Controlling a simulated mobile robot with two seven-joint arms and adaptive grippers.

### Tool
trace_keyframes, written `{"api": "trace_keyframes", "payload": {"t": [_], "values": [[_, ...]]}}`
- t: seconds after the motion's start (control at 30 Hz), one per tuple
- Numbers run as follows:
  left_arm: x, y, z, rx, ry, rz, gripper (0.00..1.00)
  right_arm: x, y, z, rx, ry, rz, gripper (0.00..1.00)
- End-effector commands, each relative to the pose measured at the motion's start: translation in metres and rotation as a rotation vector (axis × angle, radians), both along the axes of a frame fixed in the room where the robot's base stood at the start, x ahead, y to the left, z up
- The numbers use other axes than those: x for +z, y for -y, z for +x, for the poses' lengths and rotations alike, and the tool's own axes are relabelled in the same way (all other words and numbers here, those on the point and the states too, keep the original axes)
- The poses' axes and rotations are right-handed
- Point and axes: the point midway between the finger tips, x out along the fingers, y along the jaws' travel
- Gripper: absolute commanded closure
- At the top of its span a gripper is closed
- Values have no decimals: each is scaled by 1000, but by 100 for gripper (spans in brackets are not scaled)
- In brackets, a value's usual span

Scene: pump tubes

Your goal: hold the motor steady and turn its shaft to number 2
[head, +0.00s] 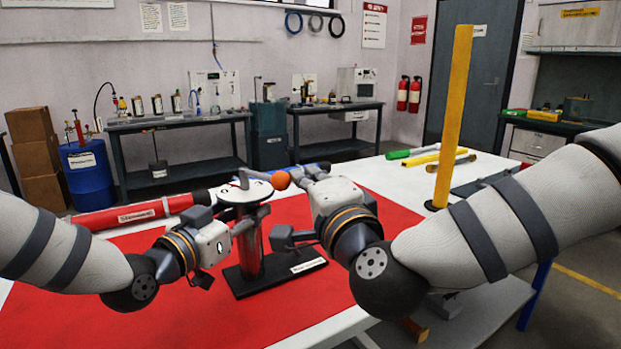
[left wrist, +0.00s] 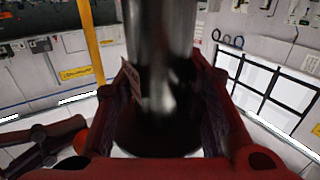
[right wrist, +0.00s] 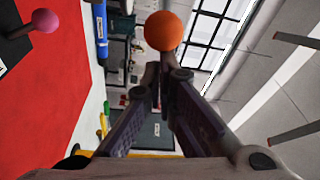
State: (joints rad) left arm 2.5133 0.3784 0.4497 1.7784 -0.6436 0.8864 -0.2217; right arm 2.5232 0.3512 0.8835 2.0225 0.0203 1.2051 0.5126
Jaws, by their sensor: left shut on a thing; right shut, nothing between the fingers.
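The motor is an upright metal cylinder (head: 250,245) on a black base plate (head: 300,268), topped by a grey disc (head: 245,192) with a short upright post. An orange ball (head: 281,180) shows at the disc's right side. My left gripper (head: 248,222) is shut around the cylinder, which stands between its fingers in the left wrist view (left wrist: 168,60). My right gripper (head: 300,173) is shut and empty by the orange ball. In the right wrist view the ball (right wrist: 164,30) appears just beyond the closed fingertips (right wrist: 160,75); I cannot tell whether they touch. No dial number is readable.
A red mat (head: 190,310) covers much of the white table. A red tube (head: 130,214) lies behind my left arm. A yellow pole (head: 453,110) stands at the right, near green and yellow tubes (head: 425,157). A pink ball (right wrist: 45,20) shows in the right wrist view.

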Motion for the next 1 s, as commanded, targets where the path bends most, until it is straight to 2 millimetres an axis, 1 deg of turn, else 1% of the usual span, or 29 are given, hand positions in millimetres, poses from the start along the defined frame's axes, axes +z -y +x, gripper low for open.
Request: {"api": "trace_keyframes", "payload": {"t": [0.33,0.53,0.8,1.0], "values": [[0,1,0,-1,1,-1,100,0,-8,-10,-83,0,-4,100],[0,1,0,-2,1,-1,100,-2,-16,-23,-171,-3,-8,100],[0,1,0,-2,1,-1,100,-1,-34,-41,-177,-3,-7,100],[0,1,0,-2,1,-1,100,-1,-46,-50,-178,-3,-6,100]]}}
